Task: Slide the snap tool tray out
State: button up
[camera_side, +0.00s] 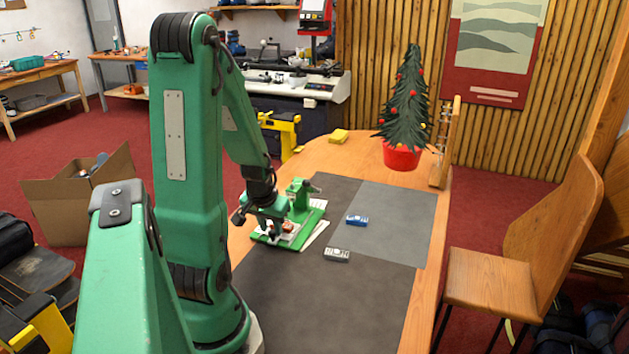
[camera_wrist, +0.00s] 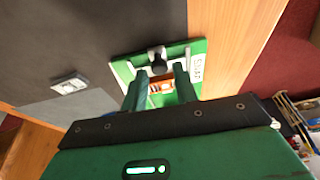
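The snap tool (camera_side: 299,194) is a green press on a green base with pale parts, standing on the dark mat in the side view. In the wrist view its green base (camera_wrist: 198,49) carries a white label, and a black knob stands near the middle. A small orange-brown part (camera_wrist: 160,87), perhaps of the tray, shows between my fingers; I cannot make out the tray's edges. My gripper (camera_side: 268,232) is low over the near left end of the tool. In the wrist view my gripper (camera_wrist: 160,77) has its two fingers apart, and contact is hidden.
The front of the mat (camera_side: 340,305) is clear.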

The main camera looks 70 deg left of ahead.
jog(key=shift+r, duration=2.2)
notch_tip(320, 180, up, 4)
jog(key=w+d+r+m+t, duration=0.2)
jog(key=w+d+r+m, duration=0.3)
jog(key=d, duration=0.7)
jog(key=d+r+m+h, duration=0.1)
jog(key=d+r+m, duration=0.1)
jog(key=d, duration=0.5)
jog(key=s+d+r+m+t+h, duration=0.1)
jog(key=d+r+m, duration=0.1)
jog(key=d+r, duration=0.2)
jog(key=d, duration=0.2)
jog(key=shift+s+d+r+t+h, duration=0.2)
jog(key=shift+d+r+t+h, duration=0.1)
jog(key=shift+d+r+h, duration=0.1)
